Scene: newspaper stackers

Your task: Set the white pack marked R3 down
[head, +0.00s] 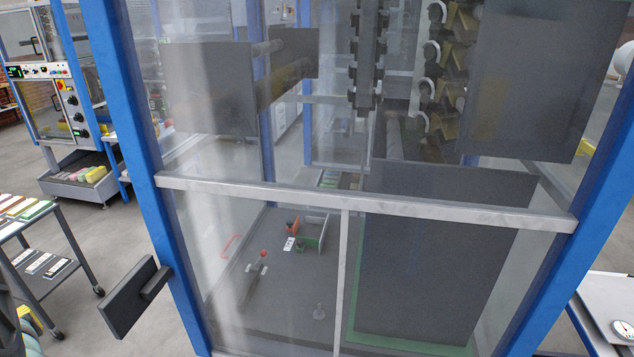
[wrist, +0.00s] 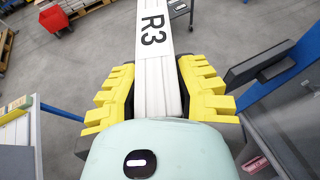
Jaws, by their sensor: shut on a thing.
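The white pack (wrist: 152,70) shows in the wrist view as a long white bar with R3 in black on a label near its far end. My gripper (wrist: 158,88) is shut on it, with one yellow ribbed finger on each side. The pack runs forward beyond the fingers over grey floor, and its far end reaches the top edge of the view. No surface touching it is visible. Its near end is hidden by my pale green gripper body.
A trolley (head: 60,235) holding packs stands at the left, and a pale table (head: 606,297) at the right. The wrist view shows a red bin (wrist: 58,22).

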